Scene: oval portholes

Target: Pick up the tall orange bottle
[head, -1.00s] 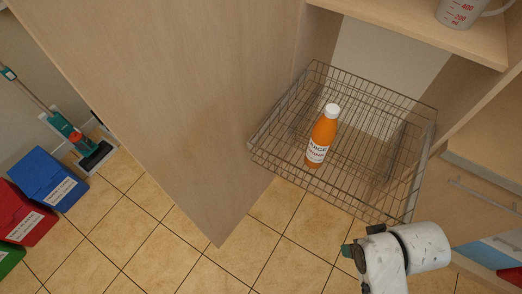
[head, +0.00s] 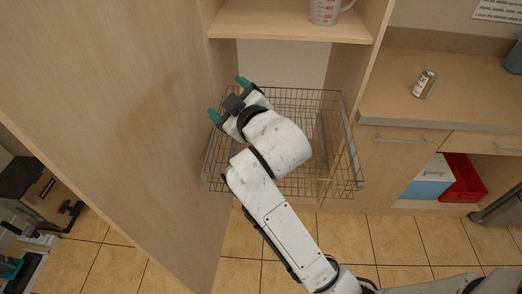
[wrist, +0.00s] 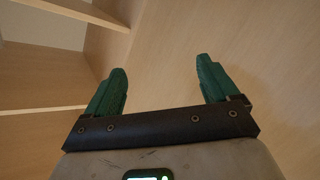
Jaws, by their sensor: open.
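My gripper (head: 228,99) is open and empty, raised at the left side of the wire basket (head: 345,150), near the tall wooden panel. In the wrist view its two green fingers (wrist: 162,88) are spread apart, with only wooden surfaces beyond them. The tall orange bottle does not show in either view now. My arm covers much of the basket, where the bottle stood in the earlier head view.
The tall wooden panel (head: 120,110) rises close to the left of my gripper. A shelf (head: 290,27) with a measuring cup (head: 325,10) is above the basket.

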